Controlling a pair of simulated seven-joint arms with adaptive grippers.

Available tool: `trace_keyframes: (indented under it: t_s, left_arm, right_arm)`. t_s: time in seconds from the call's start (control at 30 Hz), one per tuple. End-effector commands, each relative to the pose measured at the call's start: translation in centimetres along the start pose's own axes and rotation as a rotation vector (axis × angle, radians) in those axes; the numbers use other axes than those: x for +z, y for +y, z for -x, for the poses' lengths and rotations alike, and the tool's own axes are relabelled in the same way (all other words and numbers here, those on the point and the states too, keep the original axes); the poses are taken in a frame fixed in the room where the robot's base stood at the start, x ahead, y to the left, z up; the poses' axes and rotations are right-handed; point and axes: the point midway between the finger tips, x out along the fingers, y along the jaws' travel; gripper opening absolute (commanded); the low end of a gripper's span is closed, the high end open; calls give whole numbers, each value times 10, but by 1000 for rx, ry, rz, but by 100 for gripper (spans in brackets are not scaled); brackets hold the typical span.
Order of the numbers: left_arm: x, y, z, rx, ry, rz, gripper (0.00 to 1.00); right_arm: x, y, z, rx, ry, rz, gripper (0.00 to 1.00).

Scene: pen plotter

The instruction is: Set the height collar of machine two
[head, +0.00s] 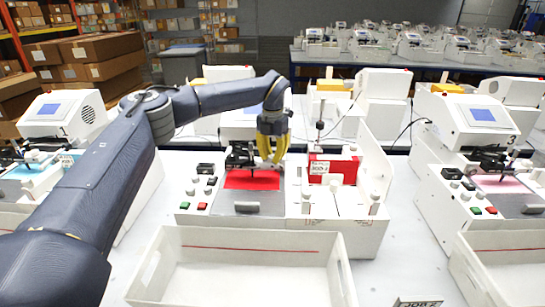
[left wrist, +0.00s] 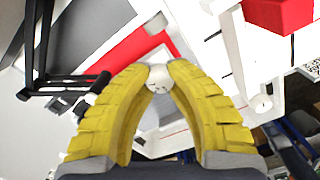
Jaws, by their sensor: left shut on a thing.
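Machine two (head: 240,208) is the middle plotter, between one marked 1 and one marked 3. A red sheet (head: 252,180) lies on its bed under a black pen carriage (head: 240,155). My left gripper (head: 271,160), with yellow fingers, reaches down over the back right of the bed. In the left wrist view its fingertips (left wrist: 160,72) are closed on a small white round knob (left wrist: 158,86), which may be the height collar. The fingers mostly hide that knob in the head view. The red sheet also shows in the left wrist view (left wrist: 128,50). My right gripper is not in view.
A white tray (head: 250,231) stands in front of machine two. A red block (head: 340,168) sits in the white unit on its right. Machine three (head: 465,125) stands further right. Cardboard boxes (head: 95,45) are stacked at the back left.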

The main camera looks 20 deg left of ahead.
Motion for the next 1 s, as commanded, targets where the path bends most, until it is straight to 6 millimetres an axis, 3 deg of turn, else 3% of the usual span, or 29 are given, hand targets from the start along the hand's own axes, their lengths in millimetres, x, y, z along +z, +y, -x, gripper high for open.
trace_keyframes:
  t_s: [0.63,0.67,0.7,0.9,1.0]
  left_arm:
    - [0,0,0,1,-1,-45,0]
    - [0,0,0,1,-1,-45,20]
    - [0,0,0,1,-1,-45,24]
    - [0,0,0,1,-1,-45,48]
    - [0,0,0,1,0,-44,50]
  right_arm:
    - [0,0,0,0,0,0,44]
    - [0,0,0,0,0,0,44]
    - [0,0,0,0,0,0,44]
    - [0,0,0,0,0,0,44]
    - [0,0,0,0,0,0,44]
